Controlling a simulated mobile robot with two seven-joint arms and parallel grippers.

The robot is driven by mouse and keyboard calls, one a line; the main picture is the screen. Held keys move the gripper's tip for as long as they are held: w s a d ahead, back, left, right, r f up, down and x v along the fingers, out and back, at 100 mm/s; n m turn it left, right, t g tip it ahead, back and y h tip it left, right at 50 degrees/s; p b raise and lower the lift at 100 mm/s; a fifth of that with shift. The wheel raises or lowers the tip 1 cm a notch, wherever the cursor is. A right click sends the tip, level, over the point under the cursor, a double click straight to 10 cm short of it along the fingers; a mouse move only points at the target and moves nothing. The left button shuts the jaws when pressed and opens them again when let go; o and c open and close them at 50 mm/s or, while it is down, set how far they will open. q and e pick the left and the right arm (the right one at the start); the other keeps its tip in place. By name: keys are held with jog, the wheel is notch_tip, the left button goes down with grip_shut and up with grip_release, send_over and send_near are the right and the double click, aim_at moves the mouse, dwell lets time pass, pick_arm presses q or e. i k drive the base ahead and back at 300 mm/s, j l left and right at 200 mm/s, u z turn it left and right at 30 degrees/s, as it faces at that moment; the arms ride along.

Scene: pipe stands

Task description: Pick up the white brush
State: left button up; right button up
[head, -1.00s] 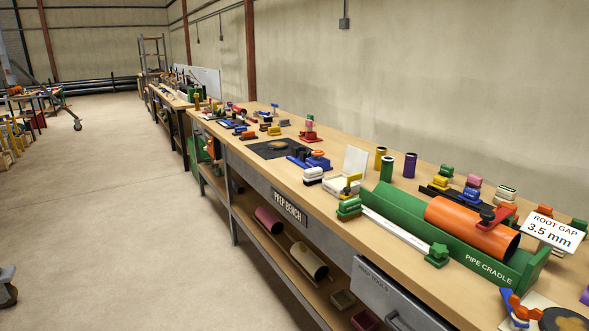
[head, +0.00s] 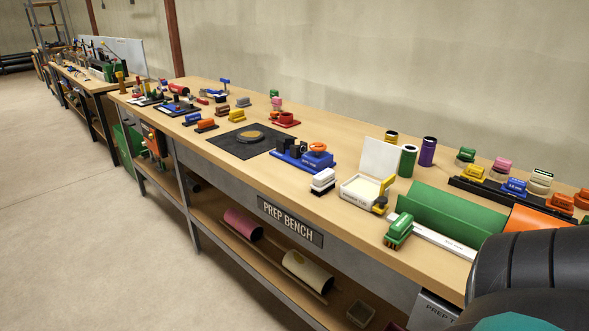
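A small white brush-like block (head: 323,178) with a dark underside sits on the prep bench (head: 262,177), close to its front edge. It stands just left of an open white box (head: 357,193) and in front of a blue tool block (head: 302,155). Neither gripper shows in the head view. A dark, rounded, ribbed part of my own arm fills the lower right corner and hides that part of the bench.
Behind are a green cylinder (head: 407,161) and a purple one (head: 428,152). A black mat (head: 228,148) lies to the left. The green cradle (head: 450,217) is partly hidden.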

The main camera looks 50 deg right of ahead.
aim_at(325, 182)
jog(key=i, duration=1.4)
jog(key=i+z, duration=0.35)
jog(key=i, duration=0.25)
jog(key=i+j+z, duration=0.15)
jog(key=i+z, duration=0.2)
jog(key=i, duration=0.25)
jog(key=i+l+u, duration=0.15)
jog(key=i+u, duration=0.4)
jog(key=u, duration=6)
